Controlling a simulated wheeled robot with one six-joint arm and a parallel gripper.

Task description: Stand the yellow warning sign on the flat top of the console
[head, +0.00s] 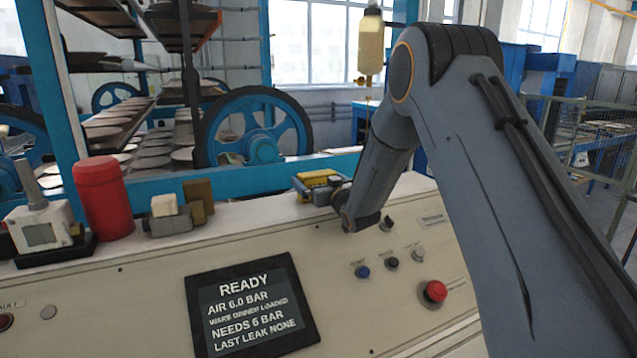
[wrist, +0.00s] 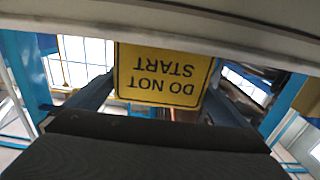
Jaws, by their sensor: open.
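The yellow warning sign (head: 319,178) is at the flat top of the console (head: 255,205), right of the middle. In the wrist view the sign (wrist: 166,78) shows its face with "DO NOT START" upside down in the picture. Its edge at the picture's top meets a pale band that looks like the console. It appears upright; its contact with the top is not clear. My gripper (head: 318,191) is open, with a dark finger on each side of the sign. In the wrist view my gripper (wrist: 160,103) also frames the sign, and I cannot tell whether the fingers touch it.
On the console's left stand a red cylinder (head: 103,199), a white gauge box (head: 40,230) and a small block fitting (head: 182,207). The sloped front carries a screen (head: 252,305) and a red button (head: 433,292). A blue wheel (head: 259,128) stands behind.

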